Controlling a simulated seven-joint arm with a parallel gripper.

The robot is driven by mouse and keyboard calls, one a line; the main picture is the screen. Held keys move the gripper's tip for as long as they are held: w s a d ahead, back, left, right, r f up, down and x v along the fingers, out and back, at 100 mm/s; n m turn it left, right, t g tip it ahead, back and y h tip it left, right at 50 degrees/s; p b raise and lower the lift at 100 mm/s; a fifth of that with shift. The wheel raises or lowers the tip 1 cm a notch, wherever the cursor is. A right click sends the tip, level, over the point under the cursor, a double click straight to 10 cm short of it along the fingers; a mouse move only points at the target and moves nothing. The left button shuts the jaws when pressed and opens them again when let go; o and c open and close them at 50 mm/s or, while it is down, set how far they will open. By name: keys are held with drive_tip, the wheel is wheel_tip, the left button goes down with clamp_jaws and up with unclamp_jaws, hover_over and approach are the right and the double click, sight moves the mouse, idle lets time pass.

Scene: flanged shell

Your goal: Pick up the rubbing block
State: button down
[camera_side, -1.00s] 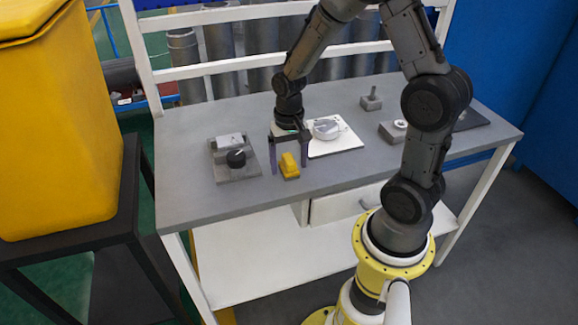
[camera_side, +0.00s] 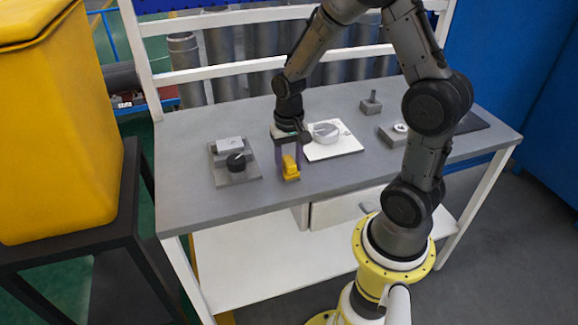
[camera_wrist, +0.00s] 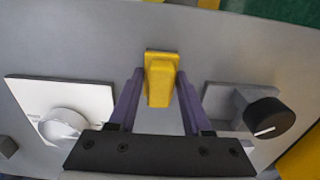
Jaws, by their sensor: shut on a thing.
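The rubbing block (camera_side: 290,169) is a small yellow block on the grey table near its front edge. It also shows in the wrist view (camera_wrist: 160,82), between the fingers. My gripper (camera_side: 289,176) points down over the block with a purple finger on each side. In the wrist view my gripper (camera_wrist: 160,76) has its fingertips against the two sides of the block. It is shut on the block. The block looks to be at table height; I cannot tell any gap below it.
A grey fixture with a black knob (camera_side: 236,161) stands left of the block. A white plate with a round part (camera_side: 345,147) lies behind right. Small grey blocks (camera_side: 370,105) are farther right. The table front (camera_side: 240,205) is clear.

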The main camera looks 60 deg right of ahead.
drive_tip(key=shift+r, duration=0.5)
drive_tip(key=s+a+r, duration=0.2)
drive_tip(key=s+r, duration=0.3)
drive_tip(key=s, duration=0.1)
drive_tip(key=s+a+r, duration=0.2)
drive_tip(key=s+r, duration=0.4)
drive_tip(key=s, duration=0.1)
drive_tip(key=shift+s+a+r, duration=0.15)
drive_tip(key=shift+a+r, duration=0.1)
